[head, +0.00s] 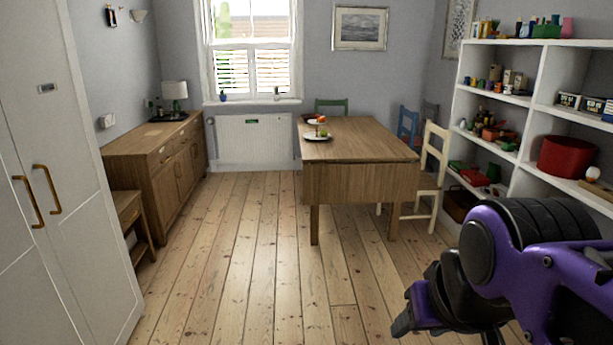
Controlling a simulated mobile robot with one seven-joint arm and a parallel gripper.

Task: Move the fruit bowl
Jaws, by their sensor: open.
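The fruit bowl (317,137) stands on the far left part of the wooden table (362,144), at mid-distance. It looks like a small tiered stand, with a pale lower dish and orange and green fruit; it is too small to make out finely. My gripper (442,318) is at the lower right on my purple and black arm, low in the picture and far from the bowl. It is open, and I see nothing held in it. Part of it is cut off by the bottom edge.
A wooden sideboard (165,160) with a lamp (175,92) stands along the left wall, behind a white cupboard (70,190). White shelves (530,105) fill the right side. Chairs stand around the table, including a cream one (432,165). The floorboards (240,250) between are clear.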

